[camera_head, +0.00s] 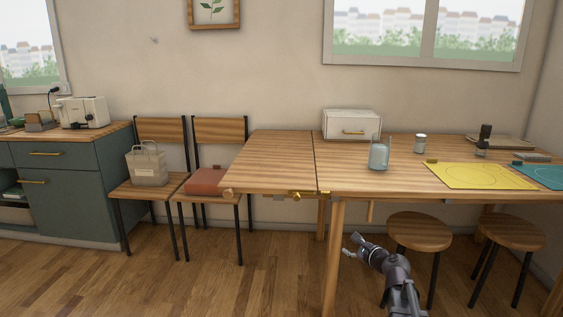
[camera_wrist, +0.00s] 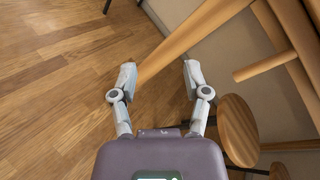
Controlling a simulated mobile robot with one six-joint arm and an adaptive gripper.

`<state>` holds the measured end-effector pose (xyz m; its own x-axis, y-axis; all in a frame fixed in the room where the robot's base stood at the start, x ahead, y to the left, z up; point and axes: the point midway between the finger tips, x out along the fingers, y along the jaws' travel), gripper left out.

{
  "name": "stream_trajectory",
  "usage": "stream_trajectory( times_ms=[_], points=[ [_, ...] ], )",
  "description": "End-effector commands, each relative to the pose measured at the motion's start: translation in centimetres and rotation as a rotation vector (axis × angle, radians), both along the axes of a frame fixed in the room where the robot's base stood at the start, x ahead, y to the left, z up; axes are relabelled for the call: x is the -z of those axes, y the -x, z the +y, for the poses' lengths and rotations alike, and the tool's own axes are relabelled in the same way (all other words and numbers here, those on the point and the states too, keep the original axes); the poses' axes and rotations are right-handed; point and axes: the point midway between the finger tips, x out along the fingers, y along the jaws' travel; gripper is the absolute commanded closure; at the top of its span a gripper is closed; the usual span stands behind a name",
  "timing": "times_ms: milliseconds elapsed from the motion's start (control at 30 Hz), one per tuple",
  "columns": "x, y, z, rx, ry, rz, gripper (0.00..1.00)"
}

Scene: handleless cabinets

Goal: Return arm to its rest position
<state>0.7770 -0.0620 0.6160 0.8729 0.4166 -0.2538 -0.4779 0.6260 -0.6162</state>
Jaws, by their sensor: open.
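My gripper (camera_head: 352,247) is in front of the wooden table (camera_head: 270,160), below the level of its top and near a front table leg (camera_head: 335,255). In the wrist view my gripper (camera_wrist: 160,80) is open, its two grey fingers spread apart with nothing held between them. The table leg (camera_wrist: 190,38) runs diagonally behind the fingertips in that view; I cannot tell whether it is touched. My arm comes in from the bottom of the head view.
Two round stools (camera_head: 420,231) stand right of my arm, partly under the table. A glass jar (camera_head: 379,154), a white drawer box (camera_head: 352,125) and a yellow mat (camera_head: 480,176) are on the tabletop. Two chairs (camera_head: 160,187) stand left. The floor (camera_head: 200,285) at front left is clear.

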Motion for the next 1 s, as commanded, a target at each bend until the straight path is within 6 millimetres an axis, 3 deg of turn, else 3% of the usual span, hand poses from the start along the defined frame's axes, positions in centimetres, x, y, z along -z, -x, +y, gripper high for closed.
stream_trajectory(
  times_ms=[33, 200, 400, 700, 1000],
  points=[
    [0.3, 1.2, 1.7, -0.074, 0.108, 0.007, 0.39],
    [2.8, 4.9, 5.6, -0.336, 0.469, 0.024, 0.39],
    [5.6, 10.1, 8.2, -0.675, 0.852, 0.048, 0.39],
    [8.2, 17.8, 8.3, -1.195, 1.279, 0.104, 0.39],
    [8.4, 22.0, 7.1, -1.513, 1.454, 0.154, 0.39]
  ],
)
